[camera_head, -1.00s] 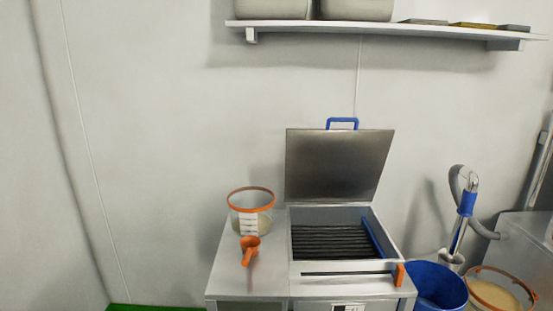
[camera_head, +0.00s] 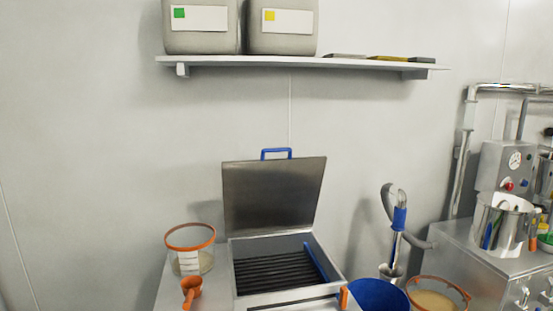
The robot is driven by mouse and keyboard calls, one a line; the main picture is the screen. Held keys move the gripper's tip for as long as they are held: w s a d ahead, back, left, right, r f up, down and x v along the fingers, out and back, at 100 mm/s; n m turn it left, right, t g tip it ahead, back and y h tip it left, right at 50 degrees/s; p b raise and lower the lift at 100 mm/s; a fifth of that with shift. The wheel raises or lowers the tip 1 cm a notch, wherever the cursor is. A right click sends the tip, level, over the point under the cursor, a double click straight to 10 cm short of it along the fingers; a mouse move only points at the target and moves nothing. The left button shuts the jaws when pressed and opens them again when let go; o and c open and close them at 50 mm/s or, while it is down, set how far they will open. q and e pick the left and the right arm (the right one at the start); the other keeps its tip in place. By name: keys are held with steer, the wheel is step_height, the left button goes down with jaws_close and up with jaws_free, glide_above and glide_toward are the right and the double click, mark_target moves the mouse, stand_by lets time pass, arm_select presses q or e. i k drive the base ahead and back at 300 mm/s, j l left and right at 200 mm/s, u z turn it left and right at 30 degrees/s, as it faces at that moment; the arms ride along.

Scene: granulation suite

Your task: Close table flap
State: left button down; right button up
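The table flap (camera_head: 272,196) is a grey metal lid with a blue handle (camera_head: 276,153) on its top edge. It stands open, raised upright at the back of the metal table's well (camera_head: 236,252). The well is uncovered and shows dark ribbed bars (camera_head: 275,271) with a blue strip along their right side. Neither of my grippers is in view.
An orange-rimmed clear container (camera_head: 190,262) and an orange scoop (camera_head: 191,289) stand left of the well. A blue bucket (camera_head: 379,296) and an orange-rimmed tub (camera_head: 437,300) are at the right. A shelf (camera_head: 300,62) with two canisters hangs above.

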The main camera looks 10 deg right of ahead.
mark_target(261, 196)
steer(key=i+j, duration=0.2)
steer(key=j, duration=0.15)
steer(key=i+j, duration=0.2)
steer(key=j, duration=0.15)
steer(key=i+j+z, duration=0.1)
steer(key=j, duration=0.25)
steer(key=i, duration=0.1)
